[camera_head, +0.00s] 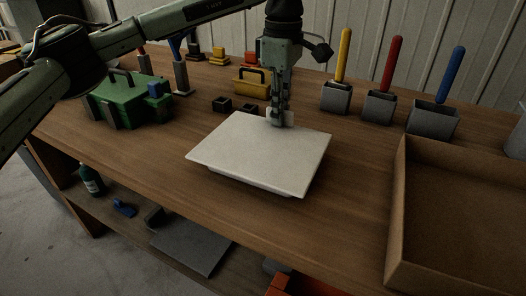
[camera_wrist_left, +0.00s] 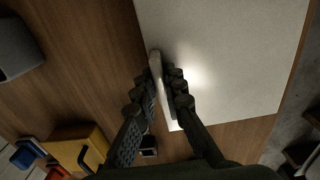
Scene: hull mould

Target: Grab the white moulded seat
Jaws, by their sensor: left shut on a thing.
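The white moulded seat (camera_head: 262,154) is a flat, pale, roughly rectangular piece in the middle of the wooden bench in the head view. In the left wrist view, its broad white face (camera_wrist_left: 225,55) fills the upper right. My left gripper (camera_head: 279,120) comes down at the seat's far edge. In the wrist view, the fingers of my left gripper (camera_wrist_left: 165,85) are closed on a raised lip of the seat. The head view does not show clearly whether the seat is clear of the bench. My right gripper is not in view.
A brown open box (camera_head: 398,215) stands at the bench's right. Grey holders with yellow, red and blue handles (camera_head: 382,105) stand behind it. Bare wood (camera_head: 362,165) lies right of the seat.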

